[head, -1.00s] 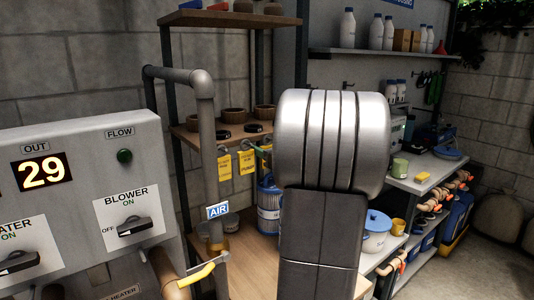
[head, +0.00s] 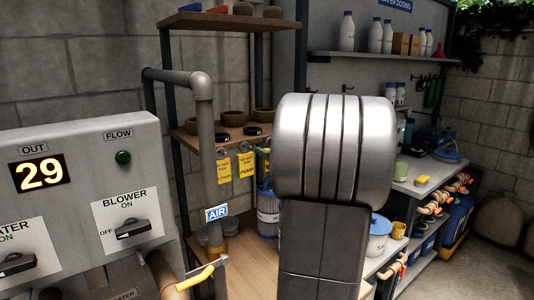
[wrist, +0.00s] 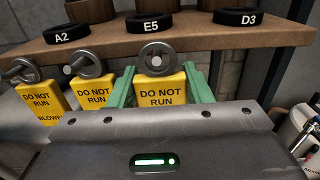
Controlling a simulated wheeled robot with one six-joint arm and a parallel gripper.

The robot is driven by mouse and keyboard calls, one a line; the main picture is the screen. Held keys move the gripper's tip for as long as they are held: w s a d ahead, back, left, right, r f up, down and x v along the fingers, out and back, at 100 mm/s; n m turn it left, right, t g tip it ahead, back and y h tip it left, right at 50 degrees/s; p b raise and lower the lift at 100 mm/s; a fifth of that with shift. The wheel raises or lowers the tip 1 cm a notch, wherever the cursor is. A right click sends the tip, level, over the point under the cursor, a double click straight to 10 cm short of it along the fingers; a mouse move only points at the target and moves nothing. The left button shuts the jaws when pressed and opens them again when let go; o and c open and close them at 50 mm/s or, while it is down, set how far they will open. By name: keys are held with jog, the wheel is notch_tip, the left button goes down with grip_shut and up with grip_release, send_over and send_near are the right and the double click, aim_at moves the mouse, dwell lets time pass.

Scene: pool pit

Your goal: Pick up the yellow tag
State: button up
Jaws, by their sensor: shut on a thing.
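Yellow tags printed "DO NOT RUN" hang from round metal knobs on a wooden shelf edge. Two more tags, a middle one (wrist: 91,94) and a far left one (wrist: 40,105), hang to the left. In the head view, two tags (head: 224,167) (head: 246,165) show left of my arm, which hides most of my gripper.
Above the tags, the wooden shelf (wrist: 110,42) bears black discs marked A2, E5 (wrist: 149,22) and D3 (wrist: 244,18). A grey AIR pipe (head: 208,150) stands left of the tags. A control panel (head: 80,170) fills the left. White bottles (head: 347,32) stand on the right shelves.

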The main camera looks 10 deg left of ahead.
jog(key=b+v, duration=0.2)
jog(key=v, duration=1.4)
jog(key=shift+s+d, duration=0.1)
jog(key=shift+d, duration=0.05)
